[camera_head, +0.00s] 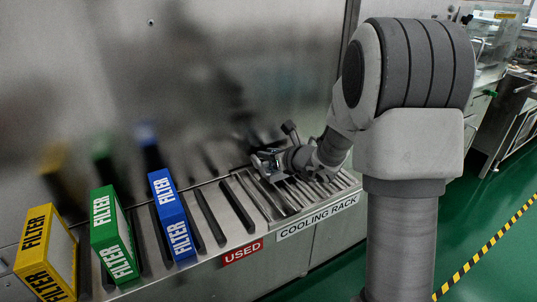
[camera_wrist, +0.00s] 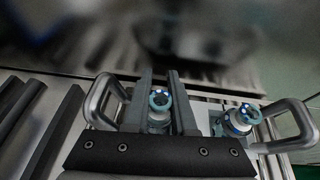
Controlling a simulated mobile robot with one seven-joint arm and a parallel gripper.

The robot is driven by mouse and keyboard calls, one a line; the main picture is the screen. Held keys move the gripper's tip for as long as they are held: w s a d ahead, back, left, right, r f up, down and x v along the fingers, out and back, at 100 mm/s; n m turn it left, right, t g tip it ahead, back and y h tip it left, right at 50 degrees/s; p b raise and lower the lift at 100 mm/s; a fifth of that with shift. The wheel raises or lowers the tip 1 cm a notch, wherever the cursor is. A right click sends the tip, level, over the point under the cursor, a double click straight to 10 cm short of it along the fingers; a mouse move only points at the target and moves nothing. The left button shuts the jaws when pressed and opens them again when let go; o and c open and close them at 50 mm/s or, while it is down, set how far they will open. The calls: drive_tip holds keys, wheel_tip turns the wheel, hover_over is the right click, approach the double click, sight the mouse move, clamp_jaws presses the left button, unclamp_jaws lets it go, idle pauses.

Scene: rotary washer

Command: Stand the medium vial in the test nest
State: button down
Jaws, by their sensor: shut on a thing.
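In the wrist view, a small clear vial-like piece with a teal ring top (camera_wrist: 158,102) sits between the two dark fingers of my gripper (camera_wrist: 160,88), which is shut on it. A second similar piece with a teal ring and blue band (camera_wrist: 238,120) stands to the right, apart from the fingers. I cannot tell their sizes. In the head view my gripper (camera_head: 268,163) is low over the back part of the cooling rack (camera_head: 262,200); what it holds is too small to make out there. I cannot pick out the test nest for certain.
Bent metal handles stand left (camera_wrist: 104,100) and right (camera_wrist: 292,125) of the fingers. Yellow (camera_head: 45,252), green (camera_head: 113,235) and blue (camera_head: 172,215) filter boxes stand left on the slotted shelf. Empty slots above the USED label (camera_head: 243,252) lie between. A metal wall (camera_head: 200,80) rises behind.

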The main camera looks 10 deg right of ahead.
drive_tip(key=shift+f, duration=0.2)
drive_tip(key=c, duration=0.7)
unclamp_jaws()
drive_tip(key=shift+c, duration=0.2)
drive_tip(key=shift+r, duration=0.1)
